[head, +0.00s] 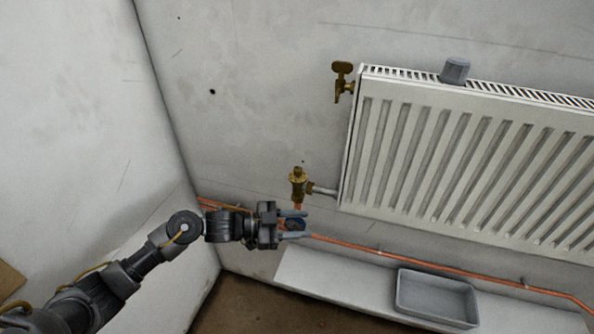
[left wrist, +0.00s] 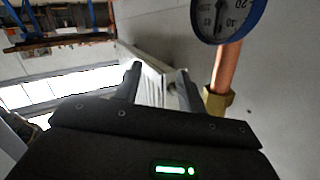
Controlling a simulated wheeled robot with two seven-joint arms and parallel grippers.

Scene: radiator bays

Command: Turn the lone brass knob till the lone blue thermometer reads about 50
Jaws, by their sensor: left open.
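A white radiator (head: 440,165) hangs on the wall. A brass valve (head: 298,185) is at its lower left corner; a brass fitting with a flat top (head: 343,78) is at its upper left. I cannot tell for sure which is the knob. My left gripper (left wrist: 160,82) is open, fingers apart and empty. My right gripper is out of view.
A copper pipe (head: 400,259) runs along the wall under the radiator. A white ledge (head: 335,275) carries a grey tray (head: 437,296). A side wall (head: 75,110) is at the left.

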